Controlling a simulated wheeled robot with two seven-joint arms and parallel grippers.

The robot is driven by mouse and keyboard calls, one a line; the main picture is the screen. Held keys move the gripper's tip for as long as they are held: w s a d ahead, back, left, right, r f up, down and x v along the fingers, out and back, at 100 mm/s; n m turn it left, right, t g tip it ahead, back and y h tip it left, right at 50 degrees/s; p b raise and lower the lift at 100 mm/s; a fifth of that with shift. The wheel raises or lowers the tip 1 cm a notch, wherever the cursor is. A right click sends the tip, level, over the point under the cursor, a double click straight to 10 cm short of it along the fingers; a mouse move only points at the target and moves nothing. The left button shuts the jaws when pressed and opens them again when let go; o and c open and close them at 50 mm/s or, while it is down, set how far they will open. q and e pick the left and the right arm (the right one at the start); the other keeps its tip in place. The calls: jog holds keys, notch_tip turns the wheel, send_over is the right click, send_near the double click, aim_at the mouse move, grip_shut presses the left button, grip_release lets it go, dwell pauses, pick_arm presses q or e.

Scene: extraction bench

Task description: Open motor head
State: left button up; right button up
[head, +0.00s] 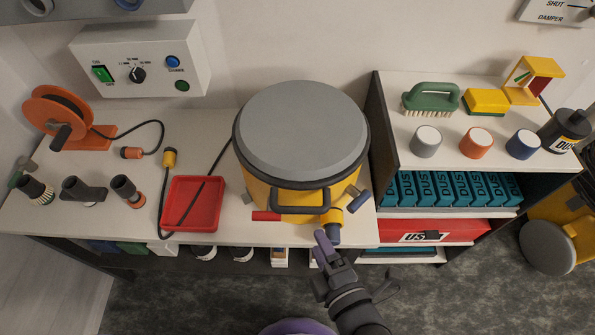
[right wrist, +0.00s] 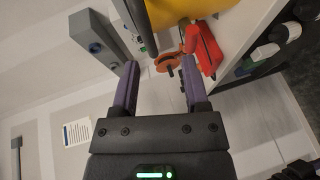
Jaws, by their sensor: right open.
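The motor head (head: 302,125) is a round grey lid with a dark rim, seated on the yellow drum (head: 270,200) of the extractor. A dark handle (head: 300,208) crosses the drum's front. A red tab (head: 266,216) lies at the drum's front left, and a yellow and blue fitting (head: 332,222) sticks out at its front right. My right gripper (head: 322,252) is open and empty, just in front of that fitting and the bench edge. In the right wrist view its purple fingers (right wrist: 160,88) are apart, with the yellow drum (right wrist: 175,12) at the top. My left gripper is out of view.
A red tray (head: 192,205), hose fittings and an orange reel (head: 60,115) stand left of the drum. A control box (head: 140,60) is on the wall. A shelf unit (head: 385,150) with brush and jars stands close on the right. Grey floor lies open in front.

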aim_at(302, 209)
jog(key=shift+n+t, duration=0.3)
jog(key=x, duration=0.3)
jog(key=b+x, duration=0.1)
jog(key=x, duration=0.1)
jog(key=r+b+x, duration=0.1)
jog(key=x, duration=0.2)
jog(key=shift+w+a, duration=0.25)
jog(key=shift+w, duration=0.05)
jog(key=shift+w+a+b, duration=0.2)
jog(key=shift+w+b, duration=0.1)
jog(key=shift+w, duration=0.25)
grip_shut()
